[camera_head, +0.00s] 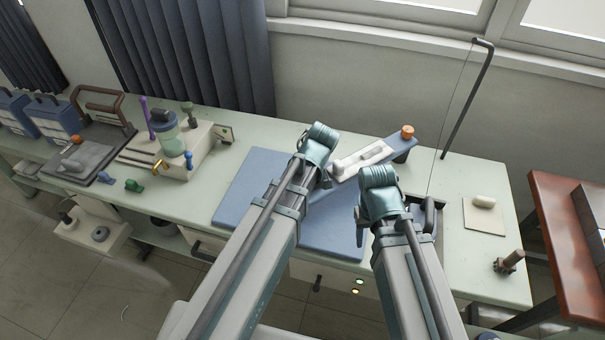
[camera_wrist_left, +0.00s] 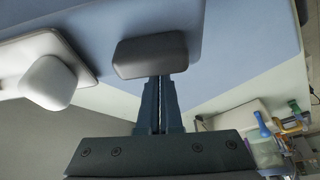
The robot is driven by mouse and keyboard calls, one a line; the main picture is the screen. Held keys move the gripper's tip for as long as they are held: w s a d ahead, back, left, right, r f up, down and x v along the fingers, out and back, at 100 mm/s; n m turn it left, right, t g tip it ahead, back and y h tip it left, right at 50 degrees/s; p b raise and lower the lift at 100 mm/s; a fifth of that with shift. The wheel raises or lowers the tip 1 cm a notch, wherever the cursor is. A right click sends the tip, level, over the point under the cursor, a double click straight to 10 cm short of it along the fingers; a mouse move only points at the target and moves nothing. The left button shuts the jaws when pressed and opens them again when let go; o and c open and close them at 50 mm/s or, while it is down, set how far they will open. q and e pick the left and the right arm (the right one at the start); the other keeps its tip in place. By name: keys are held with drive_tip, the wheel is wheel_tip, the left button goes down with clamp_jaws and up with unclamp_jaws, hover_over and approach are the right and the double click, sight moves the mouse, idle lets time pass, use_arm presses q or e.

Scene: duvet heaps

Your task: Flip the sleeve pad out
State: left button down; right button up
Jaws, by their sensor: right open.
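The sleeve pad (camera_head: 400,144) is a narrow blue board, lying slantwise at the back right of the wide blue pressing board (camera_head: 250,190). A white part (camera_head: 362,160) lies along it. My left gripper (camera_head: 328,172) is at the pad's near left end. In the left wrist view its nearly closed fingers meet a dark grey handle (camera_wrist_left: 150,55) at the edge of the blue pad (camera_wrist_left: 195,30); their tips are hidden by it. My right gripper (camera_head: 378,172) is above the right edge of the wide board, apart from the pad, its fingers mostly hidden.
An orange knob (camera_head: 407,131) stands at the pad's far end. A thin black pole (camera_head: 467,100) rises behind, and a light block on a square mat (camera_head: 484,215) lies right. A cream machine with a jar (camera_head: 170,145) stands left.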

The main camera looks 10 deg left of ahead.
use_arm(q)
drive_tip(key=shift+s+d+f+h, duration=0.2)
drive_tip(key=shift+s+d+h, duration=0.1)
drive_tip(key=shift+s+d, duration=0.3)
use_arm(e)
drive_tip(key=shift+f, duration=0.1)
use_arm(q)
drive_tip(key=shift+a, duration=0.15)
drive_tip(key=shift+w+a+r, duration=0.1)
drive_tip(key=shift+w+a, duration=0.3)
use_arm(e)
drive_tip(key=shift+a+r+p, duration=0.25)
drive_tip(key=shift+r+p, duration=0.1)
drive_tip(key=shift+r, duration=0.1)
use_arm(q)
wheel_tip(320, 180, up, 10)
drive_tip(key=p, duration=0.8)
drive_tip(key=shift+w+a+p, duration=0.3)
drive_tip(key=shift+w, duration=0.15)
use_arm(e)
wheel_tip(320, 180, up, 9)
drive_tip(key=shift+f, duration=0.2)
use_arm(q)
drive_tip(key=shift+s+f, duration=0.1)
drive_tip(key=shift+f, duration=0.1)
